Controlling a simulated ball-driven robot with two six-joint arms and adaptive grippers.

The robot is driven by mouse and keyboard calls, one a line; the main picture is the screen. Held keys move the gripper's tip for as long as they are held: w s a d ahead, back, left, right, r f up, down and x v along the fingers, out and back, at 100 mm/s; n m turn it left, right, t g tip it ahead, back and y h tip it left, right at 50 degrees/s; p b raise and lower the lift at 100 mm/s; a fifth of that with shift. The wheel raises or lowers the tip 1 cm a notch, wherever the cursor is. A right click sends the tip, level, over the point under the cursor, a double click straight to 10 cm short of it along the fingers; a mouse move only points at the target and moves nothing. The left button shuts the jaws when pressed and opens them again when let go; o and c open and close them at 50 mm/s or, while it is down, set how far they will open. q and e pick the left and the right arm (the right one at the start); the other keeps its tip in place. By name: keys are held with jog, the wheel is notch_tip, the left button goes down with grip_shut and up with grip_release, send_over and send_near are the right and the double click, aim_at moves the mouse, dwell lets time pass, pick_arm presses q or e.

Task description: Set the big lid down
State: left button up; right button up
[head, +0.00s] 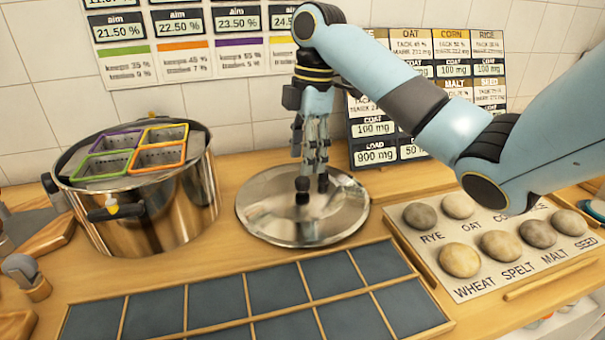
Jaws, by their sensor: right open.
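The big lid (265,215) is a round, shiny steel disc. It appears to lie flat on the wooden counter, behind the grid of dark tiles and right of the pot. My right gripper (312,192) points down over the middle of the lid with its fingers open. The fingertips are at or just above the lid's centre, and they hide any knob there. I cannot tell whether they touch it. The steel saucepan (165,215) stands at the left, with four coloured-rim square cups on its top. My left gripper does not show.
A board of labelled dough balls (459,260) lies at the right. The dark tile grid (215,307) fills the front. A sign panel (372,128) stands behind the lid. Wooden-handled tools (38,240) lie at the far left. My right arm crosses above the right side.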

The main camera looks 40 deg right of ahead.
notch_tip(320, 180, up, 7)
jog(key=p, duration=0.6)
jog(key=shift+d+r, duration=0.15)
jog(key=shift+d, duration=0.25)
jog(key=shift+s, duration=0.1)
